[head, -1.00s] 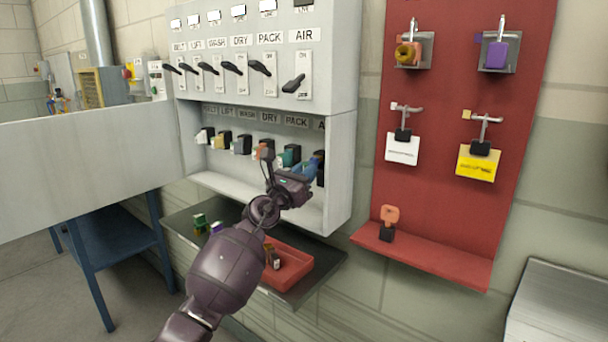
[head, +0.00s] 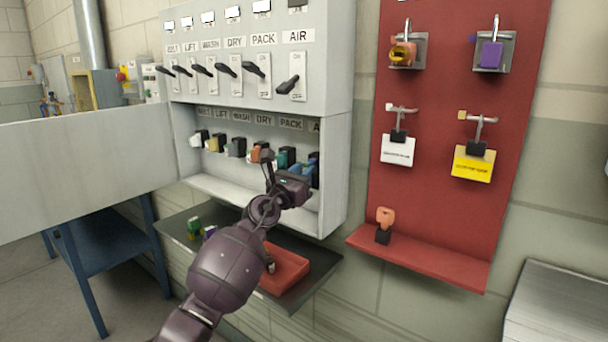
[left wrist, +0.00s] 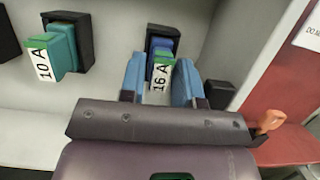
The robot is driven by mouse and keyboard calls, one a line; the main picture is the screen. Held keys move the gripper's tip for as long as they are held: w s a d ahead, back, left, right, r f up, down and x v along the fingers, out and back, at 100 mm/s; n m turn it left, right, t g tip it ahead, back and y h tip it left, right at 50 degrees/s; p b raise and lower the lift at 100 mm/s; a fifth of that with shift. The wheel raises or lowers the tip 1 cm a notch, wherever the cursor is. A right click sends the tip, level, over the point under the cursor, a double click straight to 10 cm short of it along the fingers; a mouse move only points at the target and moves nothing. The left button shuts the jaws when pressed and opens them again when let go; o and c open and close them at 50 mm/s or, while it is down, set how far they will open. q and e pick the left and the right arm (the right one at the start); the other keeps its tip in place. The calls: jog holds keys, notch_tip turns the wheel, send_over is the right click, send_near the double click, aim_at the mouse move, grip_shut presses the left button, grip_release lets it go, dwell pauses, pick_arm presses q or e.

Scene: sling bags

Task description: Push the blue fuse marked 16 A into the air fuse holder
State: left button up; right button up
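The blue fuse marked 16 A (left wrist: 162,70) is at the rightmost black holder in the left wrist view, under the AIR label seen in the head view. It has a green band and a white tag. How deep it sits is hard to tell. My left gripper (left wrist: 160,78) has its blue fingers on either side of the fuse, close against it, and appears shut on it. In the head view my left gripper (head: 312,172) reaches into the cabinet's lower opening and hides most of the fuse and the air fuse holder. My right gripper is not in view.
A teal 10 A fuse (left wrist: 62,50) is in the neighbouring holder. The cabinet's right wall (head: 338,170) stands close beside my gripper. A red tray (head: 284,272) is on the shelf below. A red board (head: 450,150) with hanging tags is at the right.

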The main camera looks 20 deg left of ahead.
pick_arm(q)
jog(key=shift+o, duration=1.3)
jog(key=p+v, duration=0.2)
jog(key=v, duration=0.8)
jog(key=shift+s, duration=0.35)
jog(key=shift+a+f, duration=0.1)
